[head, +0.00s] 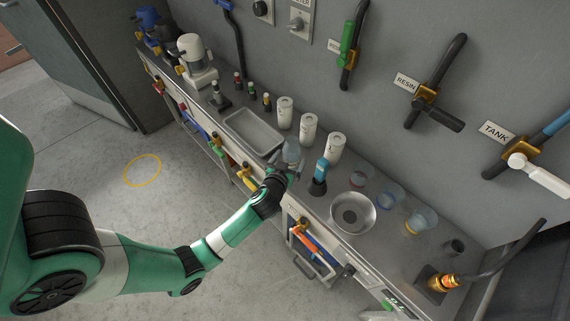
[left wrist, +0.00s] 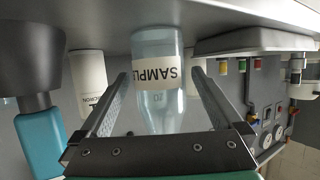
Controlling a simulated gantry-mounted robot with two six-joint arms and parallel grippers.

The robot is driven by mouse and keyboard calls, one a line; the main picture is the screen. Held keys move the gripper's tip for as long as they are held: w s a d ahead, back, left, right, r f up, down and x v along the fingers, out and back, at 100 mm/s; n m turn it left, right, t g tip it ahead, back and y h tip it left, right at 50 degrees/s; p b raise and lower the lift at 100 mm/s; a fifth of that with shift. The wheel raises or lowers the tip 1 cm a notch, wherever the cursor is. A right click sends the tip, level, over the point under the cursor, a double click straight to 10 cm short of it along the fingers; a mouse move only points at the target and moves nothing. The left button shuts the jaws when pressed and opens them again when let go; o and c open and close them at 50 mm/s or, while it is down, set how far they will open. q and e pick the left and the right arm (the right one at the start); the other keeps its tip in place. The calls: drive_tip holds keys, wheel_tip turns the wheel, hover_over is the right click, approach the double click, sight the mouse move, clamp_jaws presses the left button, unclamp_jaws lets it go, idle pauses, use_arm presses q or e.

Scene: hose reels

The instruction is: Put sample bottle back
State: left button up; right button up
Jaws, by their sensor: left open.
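The sample bottle (head: 291,151) is clear with a pale label and stands on the bench beside the metal tray. In the left wrist view, which is upside down, the bottle (left wrist: 158,100) shows its "SAMPLE" label and its base against the bench. My left gripper (head: 287,171) is open at the bottle. Its fingers (left wrist: 162,77) lie on either side of the bottle, with a visible gap at the right finger; contact at the left finger I cannot tell. My right gripper is not in view.
The metal tray (head: 236,138) is left of the bottle. White labelled canisters (head: 308,128) stand behind it. A blue-handled tool with a dark base (head: 320,176) is close on the right, then a steel bowl (head: 370,220) and beakers (head: 389,197). Hoses hang on the wall.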

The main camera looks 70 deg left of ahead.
sight(288, 161)
use_arm(q)
drive_tip(key=p+v, duration=0.1)
drive_tip(key=v, duration=0.6)
drive_tip(key=shift+s+d+r, duration=0.15)
drive_tip(key=shift+s+d, duration=0.05)
